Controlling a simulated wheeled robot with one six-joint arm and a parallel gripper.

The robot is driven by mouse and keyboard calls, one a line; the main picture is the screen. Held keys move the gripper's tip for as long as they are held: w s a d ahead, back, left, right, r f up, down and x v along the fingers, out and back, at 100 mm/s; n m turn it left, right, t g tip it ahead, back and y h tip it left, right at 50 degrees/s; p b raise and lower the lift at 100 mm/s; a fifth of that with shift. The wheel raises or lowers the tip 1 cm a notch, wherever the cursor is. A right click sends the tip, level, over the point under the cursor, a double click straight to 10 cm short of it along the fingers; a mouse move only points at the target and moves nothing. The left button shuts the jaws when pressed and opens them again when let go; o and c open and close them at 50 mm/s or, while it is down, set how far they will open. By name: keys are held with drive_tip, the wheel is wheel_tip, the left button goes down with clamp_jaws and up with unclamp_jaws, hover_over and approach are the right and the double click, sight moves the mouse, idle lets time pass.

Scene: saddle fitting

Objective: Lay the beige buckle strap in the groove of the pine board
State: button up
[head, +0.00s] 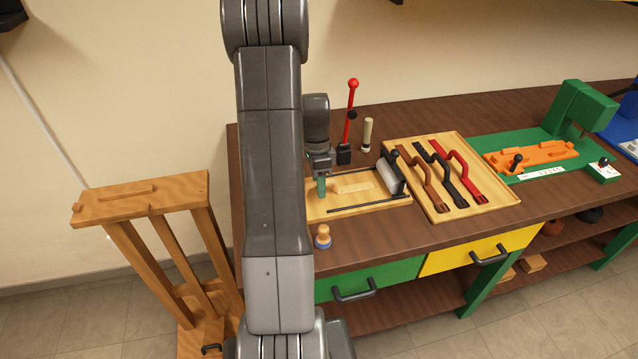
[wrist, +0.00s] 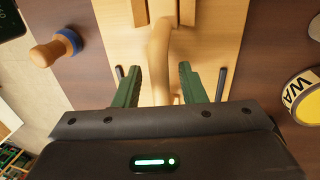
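The beige buckle strap (wrist: 159,45) runs lengthwise over the pine board (wrist: 115,22) in the wrist view, between the two green fingers of my gripper (wrist: 160,78). The fingers are apart, with a gap on each side of the strap. In the head view my gripper (head: 321,187) points down over the left part of the pine board (head: 318,207). A pale patch (head: 355,187) shows on the board there; I cannot tell if it is part of the strap. The groove is not clear, and I cannot tell whether the strap lies in it.
A wooden stamp with a blue ring (head: 322,238) stands at the bench's front edge. A red lever (head: 351,115) and a pale cylinder (head: 367,135) stand behind the board. Right is a tray (head: 401,150) with brown, black and red straps. A yellow roll (wrist: 302,98) shows in the wrist view.

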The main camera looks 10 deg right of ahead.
wheel_tip(320, 180, up, 12)
drive_tip(key=w+b, duration=0.1)
drive_tip(key=w, duration=0.1)
drive_tip(key=shift+w, duration=0.2)
